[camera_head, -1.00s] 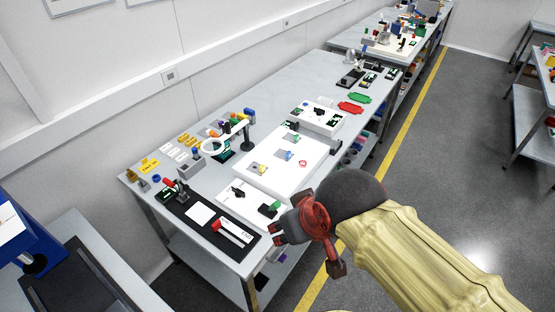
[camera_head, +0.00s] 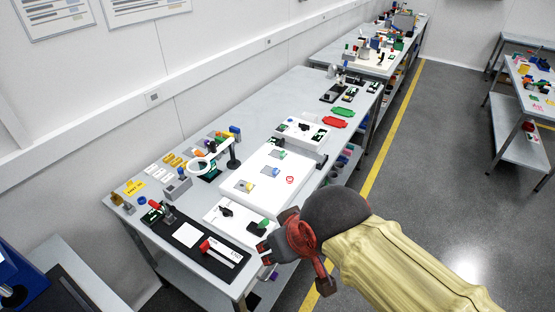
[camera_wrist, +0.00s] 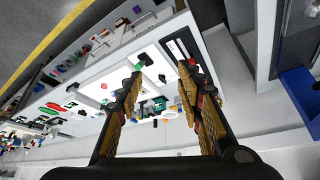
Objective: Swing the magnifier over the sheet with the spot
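The magnifier (camera_head: 229,142) has a white ring on an arm from a dark post, standing on the bench left of a white light panel (camera_head: 262,202). Its ring hangs over the bench beside the panel, not over it. On the panel lie several small sheets: a greenish one (camera_head: 278,155), a blue-marked one (camera_head: 271,170) and a yellow-marked one (camera_head: 246,186). A red ring mark (camera_head: 290,180) shows near the right edge. I cannot tell which sheet bears the spot. My gripper (camera_head: 264,255) is off the bench's front edge, apart from everything. Its fingers (camera_wrist: 163,76) are spread and empty.
A black mat (camera_head: 215,258) with a red-handled tool lies at the near end. A white board (camera_head: 240,226) with black and green parts is beside it. Yellow tags and small blocks line the back left. Green (camera_head: 344,111) and red (camera_head: 333,122) trays lie farther off. The aisle is clear.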

